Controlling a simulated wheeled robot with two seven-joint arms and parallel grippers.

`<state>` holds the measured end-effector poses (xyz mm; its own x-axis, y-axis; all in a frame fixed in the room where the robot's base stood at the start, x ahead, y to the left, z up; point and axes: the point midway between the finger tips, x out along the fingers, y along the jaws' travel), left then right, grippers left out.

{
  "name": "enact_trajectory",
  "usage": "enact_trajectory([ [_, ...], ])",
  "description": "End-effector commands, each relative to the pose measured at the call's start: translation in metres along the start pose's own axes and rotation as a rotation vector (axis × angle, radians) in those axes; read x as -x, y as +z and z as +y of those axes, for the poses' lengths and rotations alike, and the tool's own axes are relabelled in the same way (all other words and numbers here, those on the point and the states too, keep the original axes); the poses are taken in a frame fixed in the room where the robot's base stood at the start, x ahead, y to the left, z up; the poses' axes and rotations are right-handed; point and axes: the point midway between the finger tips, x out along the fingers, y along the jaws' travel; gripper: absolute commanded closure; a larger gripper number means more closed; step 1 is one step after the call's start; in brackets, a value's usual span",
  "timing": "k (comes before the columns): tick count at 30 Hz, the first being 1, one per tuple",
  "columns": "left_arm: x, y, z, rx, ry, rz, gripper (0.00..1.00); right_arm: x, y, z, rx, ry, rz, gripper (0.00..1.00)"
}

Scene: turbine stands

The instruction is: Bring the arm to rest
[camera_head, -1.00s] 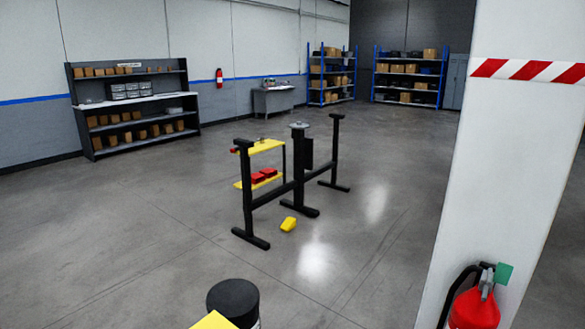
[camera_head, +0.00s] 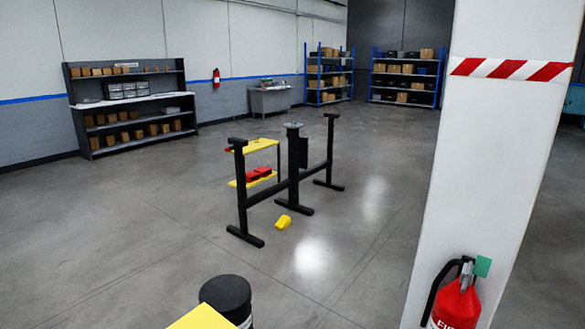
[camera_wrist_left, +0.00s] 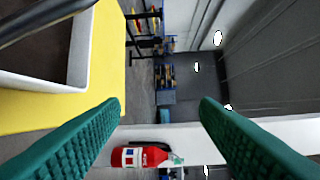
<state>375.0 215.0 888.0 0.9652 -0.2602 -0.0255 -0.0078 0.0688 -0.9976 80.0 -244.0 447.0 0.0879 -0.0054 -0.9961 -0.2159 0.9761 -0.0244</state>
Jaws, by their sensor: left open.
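My left gripper (camera_wrist_left: 160,108) shows in the left wrist view as two ribbed teal fingers, spread wide apart with nothing between them. Neither gripper shows in the head view. Beyond the fingers in the wrist view are a red fire extinguisher (camera_wrist_left: 140,157) and the room, lying sideways. A yellow surface (camera_wrist_left: 108,60) is at the left of that view, with a white-rimmed tray (camera_wrist_left: 78,50) on it. The right gripper is out of sight.
A yellow corner (camera_head: 205,318) and a black cylinder (camera_head: 227,297) are close at the bottom. A white pillar (camera_head: 480,160) with a fire extinguisher (camera_head: 457,303) stands right.

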Motion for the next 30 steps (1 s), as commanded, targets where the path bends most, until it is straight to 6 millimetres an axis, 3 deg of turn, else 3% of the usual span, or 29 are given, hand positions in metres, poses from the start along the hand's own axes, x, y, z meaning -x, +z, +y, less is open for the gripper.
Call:
enact_trajectory([
  [11,-0.007,-0.055,-0.008,-0.221,0.072,0.212,0.44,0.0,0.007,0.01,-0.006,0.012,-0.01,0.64],
  [20,0.003,-0.103,-0.003,-0.683,0.249,0.499,0.44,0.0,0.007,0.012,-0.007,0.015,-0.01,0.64],
  [24,0.022,-0.099,0.009,-0.95,0.427,0.633,0.44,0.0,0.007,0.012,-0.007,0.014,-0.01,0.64],
  [30,0.052,-0.076,0.018,-1.148,0.656,0.751,0.44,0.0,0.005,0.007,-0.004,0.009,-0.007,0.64],
])
